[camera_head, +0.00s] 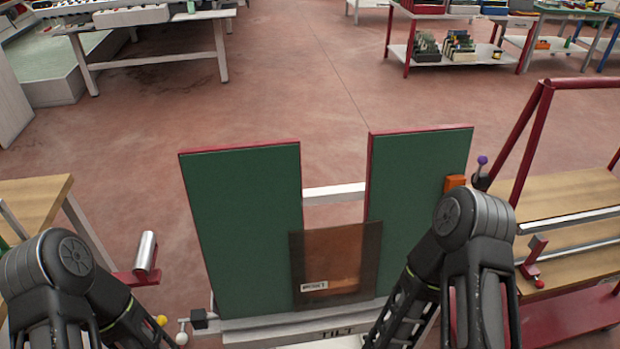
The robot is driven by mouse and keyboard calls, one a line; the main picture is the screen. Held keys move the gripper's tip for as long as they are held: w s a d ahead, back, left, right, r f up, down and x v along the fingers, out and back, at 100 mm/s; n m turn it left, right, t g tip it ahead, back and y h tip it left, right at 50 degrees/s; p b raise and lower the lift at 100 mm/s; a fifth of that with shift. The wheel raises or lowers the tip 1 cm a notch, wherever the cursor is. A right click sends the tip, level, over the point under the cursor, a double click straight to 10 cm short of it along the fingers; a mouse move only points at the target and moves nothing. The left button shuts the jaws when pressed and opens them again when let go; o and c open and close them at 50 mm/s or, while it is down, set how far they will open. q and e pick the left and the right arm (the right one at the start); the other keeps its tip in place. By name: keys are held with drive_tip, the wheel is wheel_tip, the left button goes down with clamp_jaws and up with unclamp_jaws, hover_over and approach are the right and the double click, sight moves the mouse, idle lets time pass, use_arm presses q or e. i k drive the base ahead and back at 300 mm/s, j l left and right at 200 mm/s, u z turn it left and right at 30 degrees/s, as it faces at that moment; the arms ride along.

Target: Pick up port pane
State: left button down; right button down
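A brown, see-through pane (350,255) with a small white label near its lower left stands upright in the middle. It leans at the gap between two green upright panels, the left one (243,230) and the right one (415,190), overlapping both. Its lower edge is at a pale ledge (250,331) marked "TILT". The label's print is too small to read. My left arm shows at the lower left and my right arm at the lower right, in front of the right green panel. Both grippers are below the picture's edge.
A red-framed cart (575,190) with wooden shelves stands close on the right. A wooden bench (35,205) is at the left, with a metal cylinder (146,251) on a red bracket beside it. Tables with tools stand far back. The red floor between is open.

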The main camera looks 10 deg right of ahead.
sight(336, 265)
drive_tip(key=z, duration=2.4)
drive_tip(key=k+j, duration=0.35)
drive_tip(key=k, duration=0.15)
drive_tip(key=j, duration=0.25)
drive_tip(key=i, duration=0.05)
